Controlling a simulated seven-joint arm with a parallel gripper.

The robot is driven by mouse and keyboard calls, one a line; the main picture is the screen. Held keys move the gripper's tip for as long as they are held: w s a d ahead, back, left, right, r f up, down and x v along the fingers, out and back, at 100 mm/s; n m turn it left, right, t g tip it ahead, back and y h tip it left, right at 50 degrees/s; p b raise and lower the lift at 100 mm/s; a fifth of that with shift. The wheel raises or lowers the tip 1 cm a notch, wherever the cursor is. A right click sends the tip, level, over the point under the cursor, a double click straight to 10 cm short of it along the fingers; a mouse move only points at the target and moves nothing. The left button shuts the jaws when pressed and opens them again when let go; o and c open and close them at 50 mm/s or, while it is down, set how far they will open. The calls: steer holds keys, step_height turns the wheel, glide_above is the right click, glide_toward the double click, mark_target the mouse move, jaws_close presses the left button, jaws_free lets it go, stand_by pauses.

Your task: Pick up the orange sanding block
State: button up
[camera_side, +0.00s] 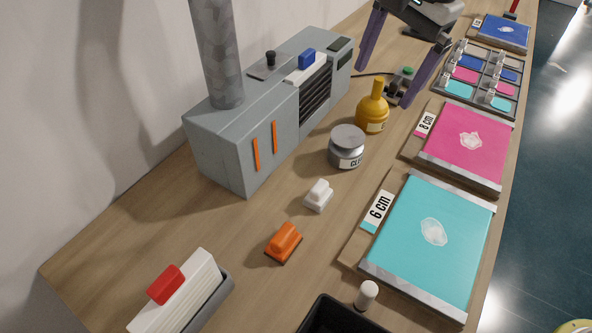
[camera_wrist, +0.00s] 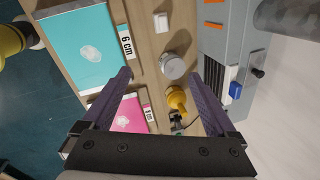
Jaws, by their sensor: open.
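The orange sanding block (camera_side: 284,242) sits on the wooden table in the side view, in front of a small white block (camera_side: 318,195). It does not show in the wrist view. My gripper (camera_side: 398,75) is at the top of the side view, above the far part of the table, well away from the orange block. Its two purple fingers are spread apart with nothing between them. The fingers also show in the wrist view (camera_wrist: 165,85), wide apart over the table.
A grey machine (camera_side: 250,130) stands along the wall. A grey tin (camera_side: 346,147) and a yellow bottle (camera_side: 372,110) stand mid-table. Teal (camera_side: 432,240) and pink (camera_side: 468,145) panels line the right edge. A white box with a red handle (camera_side: 175,295) and a black tray (camera_side: 338,318) are in front.

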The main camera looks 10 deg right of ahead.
steer(key=s+a+f+n+g, duration=0.1)
steer(key=s+a+f+n, duration=0.1)
steer(key=a+f, duration=0.95)
steer(key=n+g+h, duration=0.1)
glide_toward(283, 234)
step_height(283, 234, down, 11)
steer(key=shift+a+f, duration=0.15)
jaws_close()
